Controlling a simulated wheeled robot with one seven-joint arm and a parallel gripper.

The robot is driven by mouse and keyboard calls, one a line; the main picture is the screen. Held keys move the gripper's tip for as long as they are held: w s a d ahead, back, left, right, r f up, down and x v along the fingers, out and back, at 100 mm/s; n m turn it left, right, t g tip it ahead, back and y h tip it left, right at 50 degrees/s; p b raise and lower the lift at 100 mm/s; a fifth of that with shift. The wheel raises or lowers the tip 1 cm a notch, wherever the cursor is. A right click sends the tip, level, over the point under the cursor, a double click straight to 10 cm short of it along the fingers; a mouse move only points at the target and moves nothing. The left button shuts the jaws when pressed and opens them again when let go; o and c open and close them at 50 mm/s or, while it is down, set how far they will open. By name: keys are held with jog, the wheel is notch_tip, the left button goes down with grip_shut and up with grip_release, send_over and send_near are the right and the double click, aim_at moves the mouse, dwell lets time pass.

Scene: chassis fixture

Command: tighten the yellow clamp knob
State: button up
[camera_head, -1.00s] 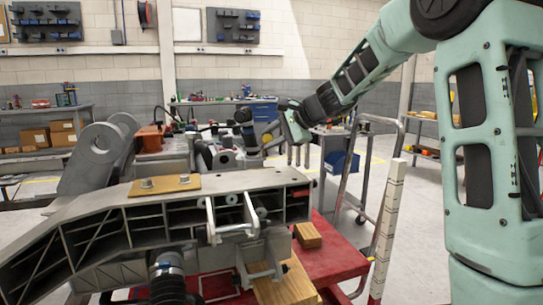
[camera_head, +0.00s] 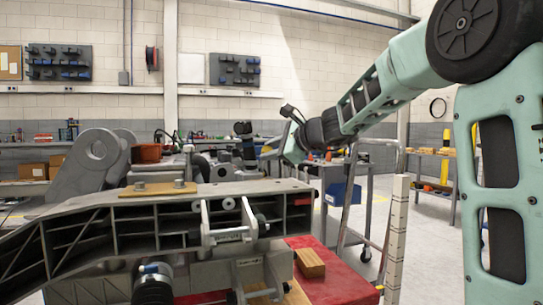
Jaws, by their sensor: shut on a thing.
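The metal chassis fixture (camera_head: 100,225) fills the lower left and middle. My gripper (camera_head: 268,153) is behind its right end, at the end of my pale green arm, with the fingers pointing left and down. A small yellow patch, which looks like the yellow clamp knob (camera_head: 266,149), shows at the fingertips. My gripper appears shut on it; the fingers and the grip are small and partly hidden. The knob's thread and the clamp below it cannot be made out.
A tan plate with two bolts (camera_head: 158,189) lies on the fixture. A red cart (camera_head: 335,285) with wooden blocks (camera_head: 309,263) is below its right end. A grey cart frame and a white marked post (camera_head: 396,235) stand to the right. Workbenches line the back wall.

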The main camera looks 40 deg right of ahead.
jog(key=shift+d, duration=0.1)
jog(key=o, duration=1)
jog(key=shift+c, duration=0.2)
jog(key=p+v, duration=0.3)
jog(key=v, duration=1.4)
jog(key=shift+s, duration=0.2)
